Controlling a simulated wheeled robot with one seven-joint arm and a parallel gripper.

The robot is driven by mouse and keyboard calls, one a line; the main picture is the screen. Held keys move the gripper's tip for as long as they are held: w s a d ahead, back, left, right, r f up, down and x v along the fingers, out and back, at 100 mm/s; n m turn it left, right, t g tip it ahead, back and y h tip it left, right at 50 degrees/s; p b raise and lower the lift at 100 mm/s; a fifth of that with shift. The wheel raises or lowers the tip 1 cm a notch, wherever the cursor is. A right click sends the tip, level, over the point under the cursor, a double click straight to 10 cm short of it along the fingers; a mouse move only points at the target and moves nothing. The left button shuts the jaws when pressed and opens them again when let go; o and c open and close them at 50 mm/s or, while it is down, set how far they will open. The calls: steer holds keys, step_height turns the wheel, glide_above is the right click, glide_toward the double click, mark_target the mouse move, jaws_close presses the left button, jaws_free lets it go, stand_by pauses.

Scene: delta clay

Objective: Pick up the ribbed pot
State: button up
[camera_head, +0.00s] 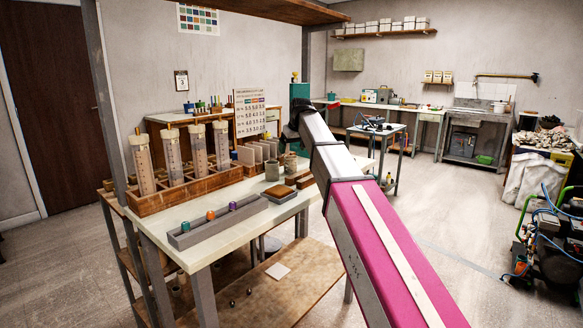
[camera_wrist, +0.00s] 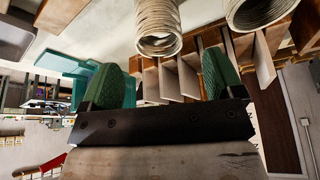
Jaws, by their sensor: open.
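The ribbed pot (camera_wrist: 157,28) is a pale cylinder with close rings, at the top middle of the wrist view. In the head view a small ribbed-looking pot (camera_head: 291,161) stands on the worktable beside my arm. My gripper (camera_wrist: 161,80) is open, its two green fingertips apart with nothing held between them. In the wrist view, the pot appears above the gap between the fingertips, apart from them. In the head view my arm hides the gripper.
A second round pot (camera_wrist: 247,12) is close beside the ribbed one; it also shows in the head view (camera_head: 272,171). Upright boards (camera_wrist: 181,77) stand in a rack close by. A wooden rack of tall cylinders (camera_head: 182,195) and a grey tray with coloured pieces (camera_head: 216,224) occupy the table (camera_head: 172,234).

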mark_target(291, 161)
steer(key=shift+x, duration=3.55)
steer(key=shift+d, duration=0.1)
steer(key=c, duration=1)
